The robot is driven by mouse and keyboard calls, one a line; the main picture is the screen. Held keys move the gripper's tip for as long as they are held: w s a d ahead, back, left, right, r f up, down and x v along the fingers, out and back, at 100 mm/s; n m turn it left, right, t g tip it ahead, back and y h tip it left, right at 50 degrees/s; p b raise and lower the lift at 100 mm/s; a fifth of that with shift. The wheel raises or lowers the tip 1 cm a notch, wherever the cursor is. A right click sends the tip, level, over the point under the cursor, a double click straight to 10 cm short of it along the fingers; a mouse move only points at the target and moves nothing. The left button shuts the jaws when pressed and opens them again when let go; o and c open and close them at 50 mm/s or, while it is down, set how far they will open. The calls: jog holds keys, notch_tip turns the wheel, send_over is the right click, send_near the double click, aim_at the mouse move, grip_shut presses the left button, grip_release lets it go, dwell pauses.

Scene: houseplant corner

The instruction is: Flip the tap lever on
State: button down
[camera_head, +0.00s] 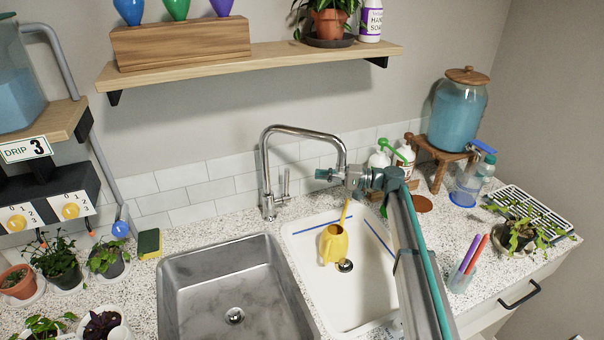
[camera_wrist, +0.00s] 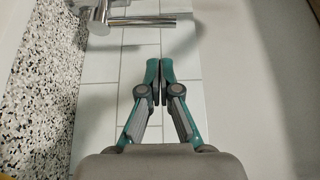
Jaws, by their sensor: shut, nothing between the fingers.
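The chrome tap (camera_head: 264,180) stands behind the two sinks, its spout arching to the right. Its small lever (camera_head: 285,184) stands up at the right side of the tap's base. My gripper (camera_head: 320,174) is to the right of the lever, apart from it, with its fingers pointing left. In the wrist view my gripper (camera_wrist: 159,66) is shut and empty. Part of the tap (camera_wrist: 104,18) shows at the top left there, beyond the fingertips, with a chrome bar reaching right. The fingers do not touch it.
A steel sink (camera_head: 225,275) lies at the left and a white basin (camera_head: 310,290) at the right, with a yellow watering can (camera_head: 334,244) in it. Soap bottles (camera_head: 379,160) stand behind my arm. A wooden shelf (camera_head: 260,62) hangs above. A sponge (camera_head: 149,243) lies left.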

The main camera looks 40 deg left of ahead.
aim_at(285, 185)
jog(key=p+x, duration=0.3)
jog(key=x, duration=0.6)
jog(key=shift+s+a, duration=0.2)
jog(key=shift+a, duration=0.2)
jog(key=shift+s, duration=0.1)
